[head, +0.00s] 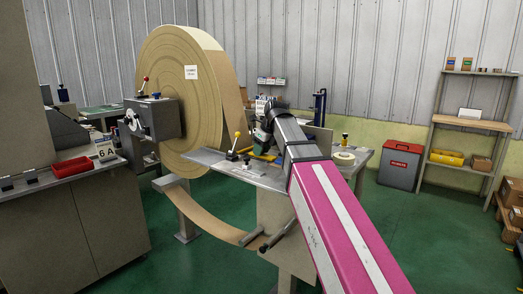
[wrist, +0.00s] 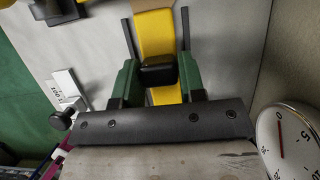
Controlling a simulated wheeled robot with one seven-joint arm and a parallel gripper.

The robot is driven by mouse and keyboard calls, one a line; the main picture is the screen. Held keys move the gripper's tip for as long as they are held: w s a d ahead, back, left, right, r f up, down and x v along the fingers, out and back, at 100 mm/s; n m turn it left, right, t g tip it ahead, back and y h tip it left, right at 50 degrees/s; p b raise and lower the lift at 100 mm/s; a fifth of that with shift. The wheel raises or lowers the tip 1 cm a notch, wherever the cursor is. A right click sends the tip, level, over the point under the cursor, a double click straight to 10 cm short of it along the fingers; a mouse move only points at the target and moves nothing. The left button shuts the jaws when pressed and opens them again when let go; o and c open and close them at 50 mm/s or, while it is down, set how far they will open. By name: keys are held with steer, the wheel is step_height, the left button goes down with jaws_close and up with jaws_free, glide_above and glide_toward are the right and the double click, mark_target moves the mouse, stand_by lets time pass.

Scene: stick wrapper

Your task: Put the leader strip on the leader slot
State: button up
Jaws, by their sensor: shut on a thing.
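The yellow leader strip (wrist: 157,35), with a black block (wrist: 159,70) on it, lies over a grey surface in the wrist view. My gripper (wrist: 158,80) has green fingers on either side of the black block and is shut on the strip. Two dark rails (wrist: 130,38) flank the strip beyond the fingers; they look like the leader slot's sides, though I cannot tell whether the strip is seated. A tan piece shows at the strip's far end. In the head view a small yellow part (head: 262,157) shows below my arm's end; the arm hides much there.
A large tan paper roll (head: 180,95) stands behind the metal table (head: 225,168), with a paper band looping below. A white dial (wrist: 291,140) is close at right in the wrist view; a white tag (wrist: 66,87) is at left.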

steer(key=o, duration=1)
steer(key=shift+f, duration=0.1)
steer(key=v, duration=1.2)
